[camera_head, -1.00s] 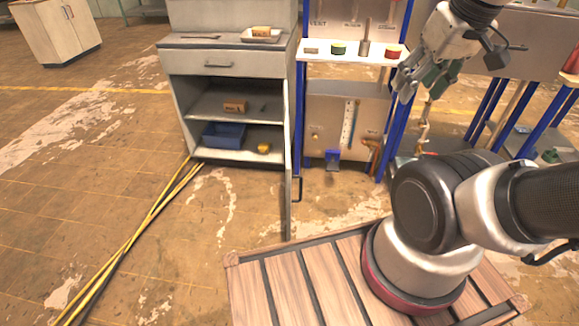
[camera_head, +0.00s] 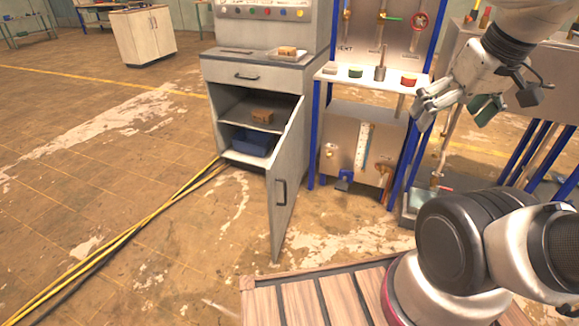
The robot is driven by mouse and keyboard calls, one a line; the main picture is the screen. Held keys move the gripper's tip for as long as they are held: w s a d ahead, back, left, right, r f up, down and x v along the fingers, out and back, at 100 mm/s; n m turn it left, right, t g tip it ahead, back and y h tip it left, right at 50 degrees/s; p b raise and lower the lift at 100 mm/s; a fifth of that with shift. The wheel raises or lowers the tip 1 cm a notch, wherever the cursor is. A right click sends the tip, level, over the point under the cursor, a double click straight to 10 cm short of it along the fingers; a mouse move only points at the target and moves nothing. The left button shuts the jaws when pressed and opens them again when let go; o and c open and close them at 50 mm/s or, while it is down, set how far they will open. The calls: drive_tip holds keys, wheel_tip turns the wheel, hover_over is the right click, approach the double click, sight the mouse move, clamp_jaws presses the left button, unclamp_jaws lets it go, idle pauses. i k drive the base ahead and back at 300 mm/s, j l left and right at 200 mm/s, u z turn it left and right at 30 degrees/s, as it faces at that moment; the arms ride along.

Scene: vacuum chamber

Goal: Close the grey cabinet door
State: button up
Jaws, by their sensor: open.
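The grey cabinet (camera_head: 258,90) stands left of the middle. Its grey door (camera_head: 286,190) is hinged at the right side and stands open, swung out toward me. I see its outer face with a dark handle (camera_head: 281,192) near the free edge. The door hides the right part of the inside. My gripper (camera_head: 430,106) is at the upper right, open and empty, well apart from the door and in front of the blue-framed stand.
A brown box (camera_head: 262,116) sits on the cabinet's shelf and a blue bin (camera_head: 252,143) below. A blue-framed stand (camera_head: 312,150) is just right of the cabinet. Yellow and black cables (camera_head: 130,237) cross the floor at left.

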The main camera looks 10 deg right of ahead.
sight(283, 169)
drive_tip(key=i+l+u, duration=0.45)
drive_tip(key=i+l, duration=0.9)
drive_tip(key=k+j+u, duration=0.15)
drive_tip(key=k+u, duration=0.25)
drive_tip(key=k+j+u, duration=0.2)
drive_tip(key=u, duration=0.2)
